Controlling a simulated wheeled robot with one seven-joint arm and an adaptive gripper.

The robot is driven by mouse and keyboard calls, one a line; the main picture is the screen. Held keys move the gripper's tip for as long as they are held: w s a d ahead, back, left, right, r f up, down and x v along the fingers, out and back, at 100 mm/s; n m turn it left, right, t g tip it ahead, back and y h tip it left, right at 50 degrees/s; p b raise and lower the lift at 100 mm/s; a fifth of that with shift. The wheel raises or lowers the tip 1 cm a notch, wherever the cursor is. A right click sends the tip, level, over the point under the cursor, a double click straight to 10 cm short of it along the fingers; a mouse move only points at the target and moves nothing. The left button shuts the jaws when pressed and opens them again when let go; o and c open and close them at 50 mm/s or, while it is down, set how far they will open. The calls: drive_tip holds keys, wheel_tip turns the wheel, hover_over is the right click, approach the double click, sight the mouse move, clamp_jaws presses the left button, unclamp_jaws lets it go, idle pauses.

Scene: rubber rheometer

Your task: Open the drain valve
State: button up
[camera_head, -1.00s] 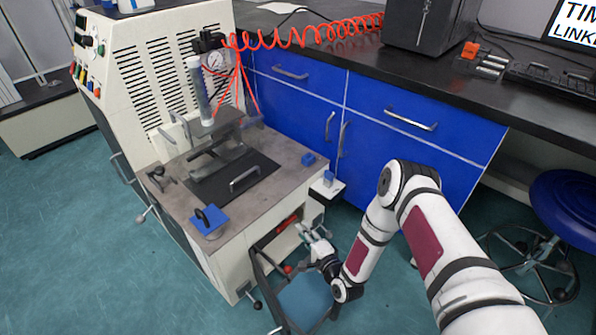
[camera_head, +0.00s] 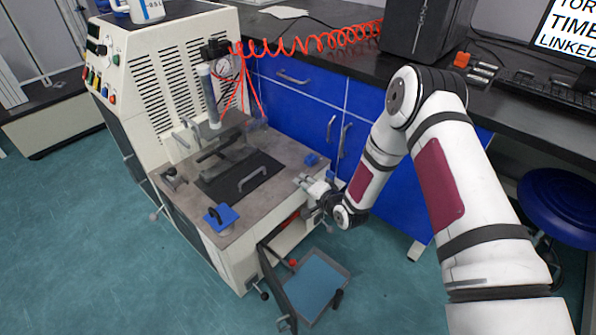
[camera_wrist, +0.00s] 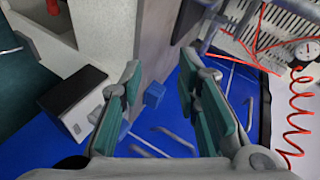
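The rheometer machine (camera_head: 185,75) is cream with a grey-brown worktop (camera_head: 185,205). Its lower front compartment (camera_head: 285,240) stands open, with a red part (camera_head: 290,218) inside and a red knob (camera_head: 292,262) below it. I cannot tell for sure which part is the drain valve. My gripper (camera_head: 303,182) is at the worktop's right front edge, above the open compartment. In the wrist view its fingers (camera_wrist: 168,80) are spread and nothing is held. A blue block (camera_wrist: 153,95) shows between them, beyond the fingertips.
An open door (camera_head: 275,285) and a blue-bottomed tray (camera_head: 318,285) stick out below the worktop. A small white-and-black box (camera_wrist: 75,100) is left of my fingers in the wrist view. Blue cabinets (camera_head: 310,100) stand behind. A red coiled hose (camera_head: 310,42) runs across the back.

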drive_tip(key=shift+n+g, duration=0.3)
drive_tip(key=shift+n, duration=0.3)
drive_tip(key=shift+w+a+r+p, duration=0.15)
drive_tip(key=shift+r+p, duration=0.15)
drive_tip(key=shift+r, duration=0.95)
drive_tip(key=shift+w+a+r+p, duration=0.1)
drive_tip(key=shift+r+p, duration=0.2)
drive_tip(key=shift+r, duration=0.95)
